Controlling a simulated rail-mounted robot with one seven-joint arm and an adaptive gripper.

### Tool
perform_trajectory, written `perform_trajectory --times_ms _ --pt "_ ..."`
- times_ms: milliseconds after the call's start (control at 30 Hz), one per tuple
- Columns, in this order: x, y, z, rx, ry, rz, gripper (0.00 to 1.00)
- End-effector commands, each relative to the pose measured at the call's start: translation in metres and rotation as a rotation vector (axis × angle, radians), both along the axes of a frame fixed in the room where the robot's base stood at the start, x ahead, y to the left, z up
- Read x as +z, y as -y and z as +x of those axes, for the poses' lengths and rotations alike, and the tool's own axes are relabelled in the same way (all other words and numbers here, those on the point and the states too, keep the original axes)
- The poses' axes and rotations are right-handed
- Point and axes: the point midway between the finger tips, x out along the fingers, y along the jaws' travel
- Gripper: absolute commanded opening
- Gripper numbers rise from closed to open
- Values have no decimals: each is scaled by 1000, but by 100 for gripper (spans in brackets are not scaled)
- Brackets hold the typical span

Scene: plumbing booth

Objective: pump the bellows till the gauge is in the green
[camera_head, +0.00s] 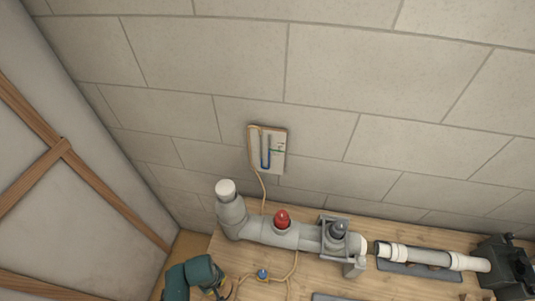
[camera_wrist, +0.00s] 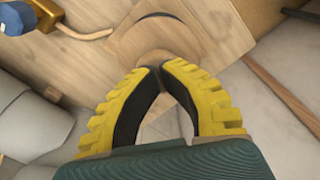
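The gauge (camera_head: 267,150) is a small pale panel on the block wall with a U-shaped tube, blue liquid in it and a small green mark at the right. The liquid's level against the mark is too small to read. A tan wooden piece with a rounded part (camera_wrist: 155,36), perhaps the bellows, lies just beyond my fingertips in the wrist view. My gripper (camera_wrist: 160,68) has its yellow and black fingers brought together at the tips, with nothing visible between them. Whether the tips touch the wood I cannot tell. The bellows cannot be made out in the head view.
A grey pipe (camera_head: 262,232) with a red cap (camera_head: 282,218) lies along the wooden bench. A tan hose runs from the gauge down behind it. A blue fitting (camera_head: 262,274) sits on a hose in front. A dark vise (camera_head: 504,266) stands at the right.

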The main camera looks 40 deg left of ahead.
Motion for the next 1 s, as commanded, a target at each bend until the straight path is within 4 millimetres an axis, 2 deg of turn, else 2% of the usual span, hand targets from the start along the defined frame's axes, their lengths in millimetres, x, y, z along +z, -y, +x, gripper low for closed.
perform_trajectory --times_ms 600,1000 --pt "55 1 -1 0 -1 -1 0" --pt "53 1 -1 0 -1 -1 0"
